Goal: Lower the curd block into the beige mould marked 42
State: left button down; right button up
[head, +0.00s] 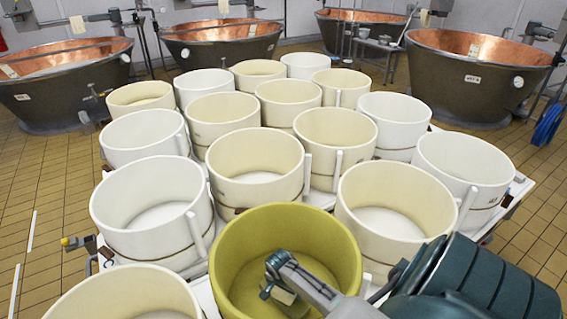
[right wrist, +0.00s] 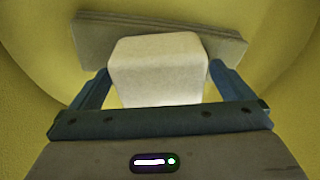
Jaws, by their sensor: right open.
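My right gripper (head: 281,280) reaches down inside a yellow-olive mould (head: 228,240) at the front. In the right wrist view my right gripper (right wrist: 160,92) is open, with a pale curd block (right wrist: 158,68) between its two fingers. The block rests low in the yellow mould, which fills the background there. A grey bar-like piece (right wrist: 225,48) lies just behind the block. Several beige moulds, such as one (head: 255,165) behind the yellow one and one (head: 395,200) to its right, stand empty. I cannot read a 42 on any of them. My left gripper is not in view.
White moulds (head: 150,195) stand close among the beige ones on a pale table (head: 493,232), with little room between them. Copper-lined vats (head: 470,60) stand at the back.

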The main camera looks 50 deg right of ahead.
jog(key=r, duration=0.3)
jog(key=a+r, duration=0.1)
jog(key=r, duration=0.6)
jog(key=shift+s+a, duration=0.2)
jog(key=shift+a, duration=0.05)
